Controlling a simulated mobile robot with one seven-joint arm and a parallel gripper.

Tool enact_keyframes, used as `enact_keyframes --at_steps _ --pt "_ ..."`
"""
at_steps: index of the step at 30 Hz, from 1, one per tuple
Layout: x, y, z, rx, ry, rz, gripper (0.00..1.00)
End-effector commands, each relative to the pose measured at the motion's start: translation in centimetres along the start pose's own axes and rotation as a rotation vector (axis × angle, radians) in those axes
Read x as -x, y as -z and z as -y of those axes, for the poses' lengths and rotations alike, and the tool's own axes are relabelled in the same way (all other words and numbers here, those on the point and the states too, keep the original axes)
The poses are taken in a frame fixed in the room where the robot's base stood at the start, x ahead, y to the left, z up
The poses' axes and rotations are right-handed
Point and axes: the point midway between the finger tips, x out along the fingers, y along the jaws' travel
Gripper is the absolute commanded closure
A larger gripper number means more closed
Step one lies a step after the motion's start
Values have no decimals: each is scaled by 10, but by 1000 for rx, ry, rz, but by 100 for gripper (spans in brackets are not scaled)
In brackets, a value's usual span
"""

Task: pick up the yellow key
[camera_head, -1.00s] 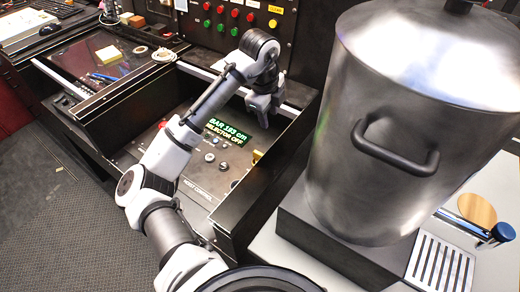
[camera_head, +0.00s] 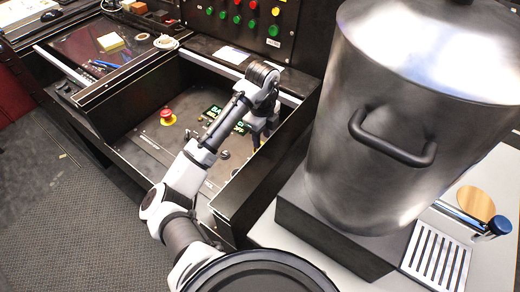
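The yellow key is not clearly visible; the right part of the sunken control panel (camera_head: 150,143), where a small yellow item showed earlier, is now largely covered by my arm and gripper. My gripper (camera_head: 257,138) points down over the right side of this panel, close to its dark right wall. Its fingers are dark and small, so I cannot tell whether they are open or shut, or whether they touch anything.
A red mushroom button (camera_head: 167,116) on a yellow base sits on the panel. A green-lettered display (camera_head: 213,110) is partly hidden by my arm. A large steel pot (camera_head: 385,110) stands close on the right. An upright button panel (camera_head: 245,17) is behind.

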Motion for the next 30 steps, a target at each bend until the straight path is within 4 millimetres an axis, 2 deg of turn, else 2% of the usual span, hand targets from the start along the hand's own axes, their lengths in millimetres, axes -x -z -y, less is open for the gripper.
enact_keyframes --at_steps 9,17,19,26,30 --pt "-39 -3 1 2 -1 -2 64" --pt "-43 -3 2 0 0 -1 64" --pt "-43 -3 2 0 0 -1 69" --pt "-43 -3 2 0 0 -1 99" --pt "-43 -3 1 0 0 -1 100"
